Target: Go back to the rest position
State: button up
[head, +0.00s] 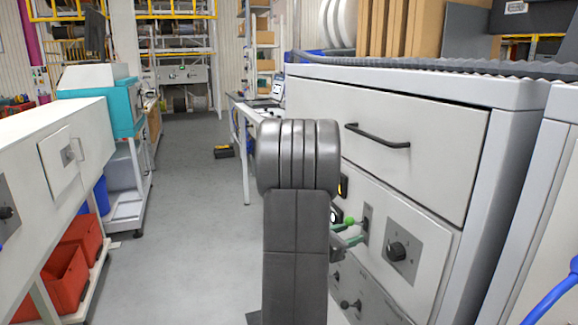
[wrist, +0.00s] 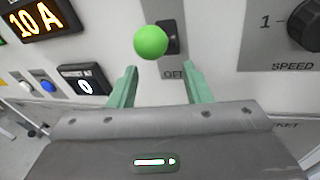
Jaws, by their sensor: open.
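My gripper (wrist: 158,82) is open, with its two green fingers apart and nothing between them in the wrist view. Just beyond the fingertips is a lever with a green ball knob (wrist: 151,42), mounted on a plate marked OFF. The fingers appear apart from the knob. In the head view my gripper (head: 352,236) shows at the cabinet front, partly hidden behind my arm. The green knob (head: 349,221) is close to it there.
The panel carries a rotary SPEED knob (head: 397,251), a lit "10 A" display (wrist: 45,20) and a small counter (wrist: 84,80). A drawer (head: 390,140) with a black handle is above. A white cabinet (head: 50,150) stands left. The grey aisle floor (head: 190,200) is mostly clear.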

jog(key=shift+d+f+t+h+b, duration=0.15)
jog(key=shift+f+t+h+b, duration=0.25)
jog(key=shift+f+h+b, duration=0.25)
jog(key=v, duration=0.3)
jog(key=shift+r, duration=0.35)
